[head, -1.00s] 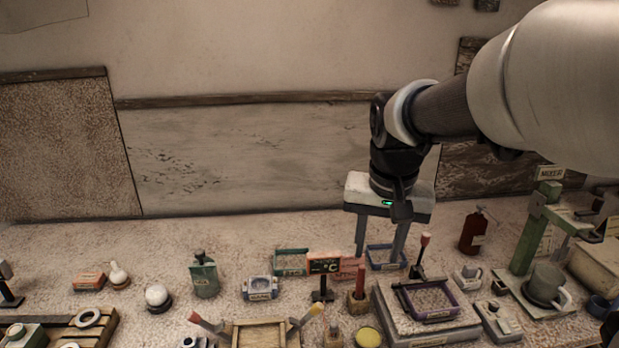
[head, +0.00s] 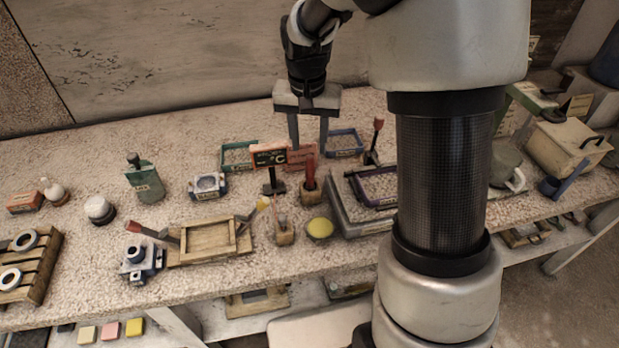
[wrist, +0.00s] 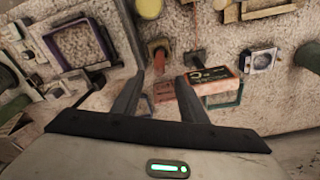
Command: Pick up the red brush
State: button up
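A red upright piece, which looks like the red brush (head: 310,174), stands in a small wooden holder on the bench. It also shows in the wrist view as a red end (wrist: 160,57) just beyond my fingertips. Its bristles cannot be made out. My gripper (head: 308,144) points down with its two fingers apart and nothing between them. In the wrist view my gripper (wrist: 160,78) has the brush ahead of the gap, with a pinkish-red sign (wrist: 165,92) showing between the fingers. In the head view the gripper is behind and above the brush.
A blue tray (head: 345,143) and a purple-rimmed tray (head: 372,197) lie to the right. A yellow disc (head: 320,228) and wooden frame (head: 208,242) are in front.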

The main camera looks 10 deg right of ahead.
aim_at(311, 168)
jog(key=f, duration=0.3)
jog(key=shift+w+d+f, duration=0.1)
jog(key=shift+w+f, duration=0.1)
jog(key=shift+f, duration=0.15)
jog(key=shift+d+f, duration=0.15)
jog(key=shift+f, duration=2.6)
grip_shut()
